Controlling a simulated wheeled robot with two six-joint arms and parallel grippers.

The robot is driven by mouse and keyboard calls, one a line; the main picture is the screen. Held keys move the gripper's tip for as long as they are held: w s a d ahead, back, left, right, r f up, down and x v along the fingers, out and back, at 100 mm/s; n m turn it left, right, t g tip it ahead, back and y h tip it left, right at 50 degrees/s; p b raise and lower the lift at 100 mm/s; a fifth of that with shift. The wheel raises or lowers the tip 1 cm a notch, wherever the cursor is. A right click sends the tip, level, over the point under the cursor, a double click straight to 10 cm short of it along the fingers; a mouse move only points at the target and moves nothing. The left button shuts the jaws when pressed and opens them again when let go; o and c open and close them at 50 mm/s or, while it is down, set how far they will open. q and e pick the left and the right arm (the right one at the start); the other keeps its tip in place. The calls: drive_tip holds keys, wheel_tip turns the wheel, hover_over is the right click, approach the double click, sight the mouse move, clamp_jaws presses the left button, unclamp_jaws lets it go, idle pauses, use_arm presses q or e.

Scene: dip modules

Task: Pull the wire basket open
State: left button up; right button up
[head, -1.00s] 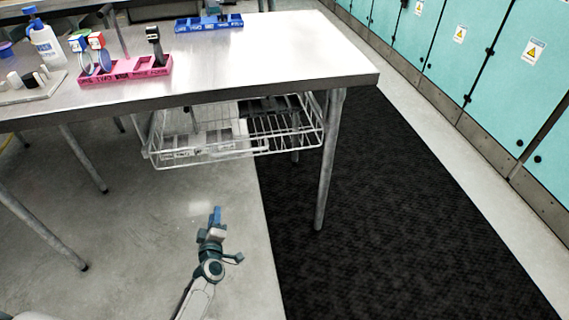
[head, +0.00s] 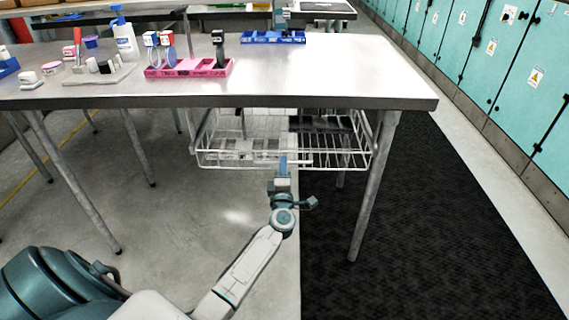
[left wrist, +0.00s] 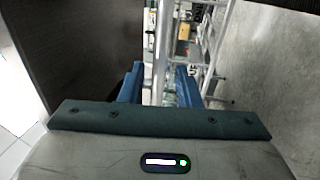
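The wire basket (head: 240,156) is a pale wire tray hung under the metal table; its front edge faces me. My left gripper (head: 283,163), with blue fingers, points at the basket's front near its middle and overlaps its lower front edge in the head view. In the left wrist view the two blue fingers (left wrist: 159,84) stand apart, one on each side of the basket's pale front bars (left wrist: 161,45). They look open; I cannot tell whether they touch the wire. My right gripper is in neither view.
The metal table (head: 330,75) has legs on both sides of the basket. On it are a pink tray (head: 205,72), a blue tray (head: 262,38) and a spray bottle (head: 125,42). A black mat (head: 430,220) lies at right, before teal lockers (head: 480,45). Floor before the basket is clear.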

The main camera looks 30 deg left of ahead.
use_arm(q)
drive_tip(key=shift+x, duration=1.3)
clamp_jaws()
drive_tip(key=shift+s, duration=0.15)
